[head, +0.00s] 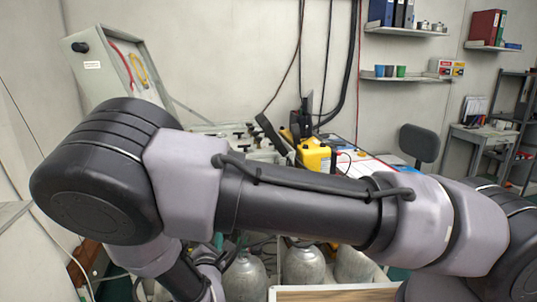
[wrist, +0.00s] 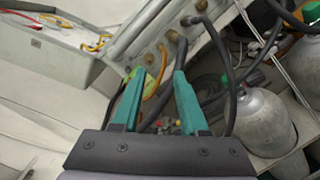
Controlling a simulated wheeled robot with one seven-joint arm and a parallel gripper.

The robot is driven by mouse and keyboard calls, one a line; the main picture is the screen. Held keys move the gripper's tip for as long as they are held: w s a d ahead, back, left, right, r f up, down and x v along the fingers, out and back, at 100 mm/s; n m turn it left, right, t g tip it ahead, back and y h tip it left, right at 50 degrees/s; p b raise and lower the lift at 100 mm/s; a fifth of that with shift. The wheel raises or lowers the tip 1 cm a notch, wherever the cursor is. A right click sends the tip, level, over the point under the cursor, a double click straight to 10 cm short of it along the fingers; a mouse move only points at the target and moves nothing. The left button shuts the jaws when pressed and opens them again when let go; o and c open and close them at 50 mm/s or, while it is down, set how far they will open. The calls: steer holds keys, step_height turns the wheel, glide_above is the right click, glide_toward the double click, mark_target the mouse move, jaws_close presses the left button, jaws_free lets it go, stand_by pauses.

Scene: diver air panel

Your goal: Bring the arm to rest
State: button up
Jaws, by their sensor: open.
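My gripper (wrist: 155,105) shows in the wrist view, with its two teal fingers apart and nothing between them. Beyond the fingers are hoses and brass fittings on the side of a grey panel (wrist: 135,35); I cannot tell how far off they are. In the head view my arm is bent and stretches across the middle of the picture. My gripper is hidden there, below or behind the arm. The air panel (head: 235,135) with its open lid (head: 115,65) stands behind the arm, partly covered by it.
Grey gas cylinders (head: 302,265) stand low behind the arm, and one shows at the right in the wrist view (wrist: 262,122). A yellow device (head: 314,155) sits beside the panel. A chair (head: 420,143) and a desk (head: 483,133) are at the right. Shelves (head: 405,32) hang on the wall.

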steer(key=w+d+r+m+g+h, duration=0.5)
steer(key=d+r+m, duration=0.3)
steer(key=d, duration=0.4)
steer(key=w+d+r+m+g+h, duration=0.2)
steer(key=d+r+m+g+h, duration=0.4)
steer(key=d, duration=0.6)
steer(key=s+d+r+m+g+y, duration=0.3)
steer(key=s+d+r+m+g, duration=0.2)
steer(key=d+r+m, duration=0.45)
steer(key=s+d+r+m+t+y, duration=0.2)
steer(key=s+d+r+m+y, duration=0.1)
steer(key=r, duration=0.4)
steer(key=s+d+r+m+t+y, duration=0.3)
steer(key=s+d+r+m+y, duration=0.1)
steer(key=s+r, duration=0.4)
steer(key=shift+s+m+y, duration=0.25)
steer(key=shift+m+y, duration=0.2)
steer(key=shift+y, duration=0.25)
steer(key=shift+o, duration=0.4)
steer(key=shift+r, duration=0.15)
